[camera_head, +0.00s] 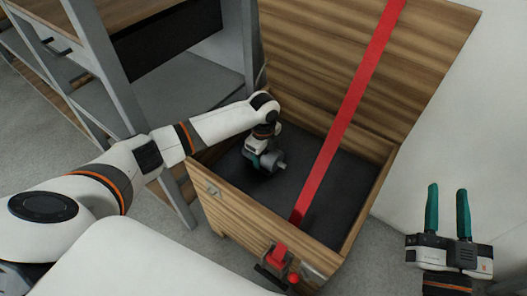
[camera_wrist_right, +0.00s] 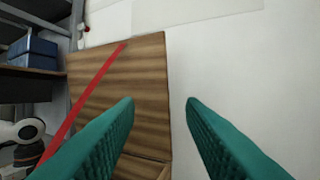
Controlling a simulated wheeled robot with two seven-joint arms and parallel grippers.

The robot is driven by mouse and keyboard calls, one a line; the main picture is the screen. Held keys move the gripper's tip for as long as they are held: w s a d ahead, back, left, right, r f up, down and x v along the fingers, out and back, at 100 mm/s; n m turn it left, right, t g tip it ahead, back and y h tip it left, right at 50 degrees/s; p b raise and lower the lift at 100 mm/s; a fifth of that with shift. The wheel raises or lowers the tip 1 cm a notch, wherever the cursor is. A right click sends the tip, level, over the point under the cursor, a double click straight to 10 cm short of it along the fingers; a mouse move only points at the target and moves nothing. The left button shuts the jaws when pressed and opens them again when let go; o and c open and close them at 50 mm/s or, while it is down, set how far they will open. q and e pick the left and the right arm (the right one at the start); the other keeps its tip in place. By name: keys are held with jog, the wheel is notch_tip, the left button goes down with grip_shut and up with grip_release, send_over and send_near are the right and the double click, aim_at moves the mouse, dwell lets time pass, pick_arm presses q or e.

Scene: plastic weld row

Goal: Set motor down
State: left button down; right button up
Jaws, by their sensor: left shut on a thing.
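The motor (camera_head: 274,160), a grey cylinder, is inside the open wooden box (camera_head: 225,213) on its left side. My left gripper (camera_head: 262,160) reaches down into the box and is shut on the motor. The motor is low, near the dark box floor (camera_head: 325,180); I cannot tell whether it touches it. The gripper hides part of the motor. My right gripper (camera_head: 448,212) is open and empty at the right, outside the box; its teal fingers also show in the right wrist view (camera_wrist_right: 160,135).
The box lid (camera_head: 420,60) stands open at the back. Grey shelving (camera_head: 190,85) stands at the left. The right part of the box floor is clear.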

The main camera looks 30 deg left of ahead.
pick_arm(q)
jog(key=shift+w+f, duration=0.15)
jog(key=shift+f, duration=0.45)
pick_arm(e)
jog(key=shift+s+r+t+y, duration=0.2)
jog(key=shift+r+t, duration=0.2)
jog(key=shift+r, duration=0.2)
jog(key=shift+s+r+t+y, duration=0.2)
jog(key=shift+r+t, duration=0.2)
jog(key=shift+r, duration=0.15)
pick_arm(q)
jog(key=c, duration=1)
grip_release()
jog(key=shift+f, duration=0.25)
jog(key=o, duration=0.5)
jog(key=shift+r, duration=0.1)
